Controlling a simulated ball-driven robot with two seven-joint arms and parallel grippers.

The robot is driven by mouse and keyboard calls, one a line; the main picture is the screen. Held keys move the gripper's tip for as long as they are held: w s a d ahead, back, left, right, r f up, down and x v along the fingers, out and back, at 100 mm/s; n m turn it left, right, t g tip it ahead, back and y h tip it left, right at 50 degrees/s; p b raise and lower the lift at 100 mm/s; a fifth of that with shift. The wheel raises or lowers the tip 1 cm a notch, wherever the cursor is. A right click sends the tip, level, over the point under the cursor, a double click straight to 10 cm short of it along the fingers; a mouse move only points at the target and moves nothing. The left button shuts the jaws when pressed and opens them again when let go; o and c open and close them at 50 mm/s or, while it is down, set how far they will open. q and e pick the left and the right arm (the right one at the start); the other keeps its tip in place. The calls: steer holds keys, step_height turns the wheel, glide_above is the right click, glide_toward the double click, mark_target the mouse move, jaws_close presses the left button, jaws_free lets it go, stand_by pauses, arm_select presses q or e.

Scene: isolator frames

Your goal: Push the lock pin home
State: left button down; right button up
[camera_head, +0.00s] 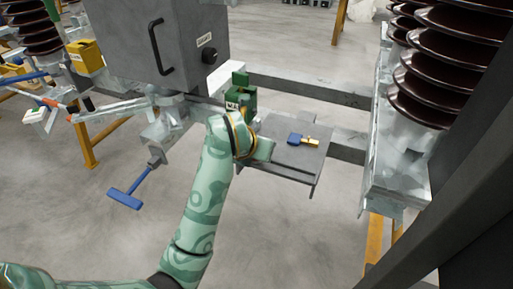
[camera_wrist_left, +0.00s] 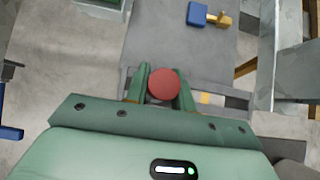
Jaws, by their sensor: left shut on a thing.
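My left gripper (camera_head: 264,150) is at the left edge of the grey shelf plate (camera_head: 297,160), below a green block with a label (camera_head: 240,97). In the left wrist view, my left gripper (camera_wrist_left: 162,78) is shut on a round red knob (camera_wrist_left: 163,84), which shows end-on between its two green fingers. Whether this knob is the lock pin's head I cannot tell; its shaft is hidden. The knob is hidden in the head view. My right gripper is in neither view.
A blue and brass padlock-like piece (camera_head: 296,140) lies on the shelf plate. A grey cabinet with a black handle (camera_head: 160,47) stands behind. A blue T-handle (camera_head: 125,199) sticks out at left. Ribbed brown insulators (camera_head: 451,55) and a steel post stand at right.

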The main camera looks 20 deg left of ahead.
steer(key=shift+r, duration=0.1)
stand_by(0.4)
